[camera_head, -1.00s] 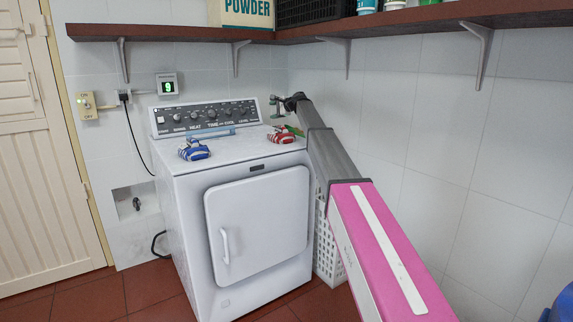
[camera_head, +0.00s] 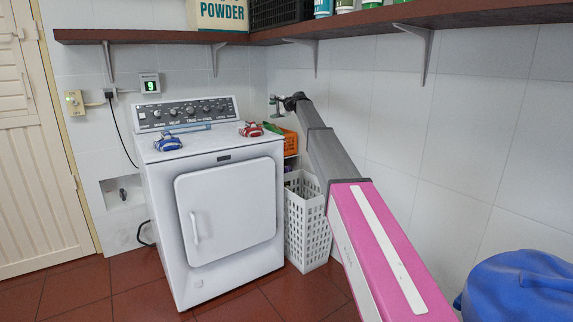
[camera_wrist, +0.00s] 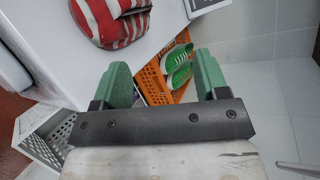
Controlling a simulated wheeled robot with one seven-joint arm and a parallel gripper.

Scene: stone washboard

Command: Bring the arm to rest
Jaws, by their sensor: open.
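My gripper (camera_head: 277,105) is at the end of my stretched-out arm, in the air just right of the washing machine's top in the head view. In the wrist view its two green fingers (camera_wrist: 160,80) stand wide apart with nothing between them.
A white laundry basket (camera_head: 305,225) stands right of the machine, below my arm. A blue-and-white item (camera_head: 167,143) lies on the machine's top left. A brown shelf (camera_head: 300,33) runs above. A blue object (camera_head: 520,285) is at lower right. Tiled wall is close on the right.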

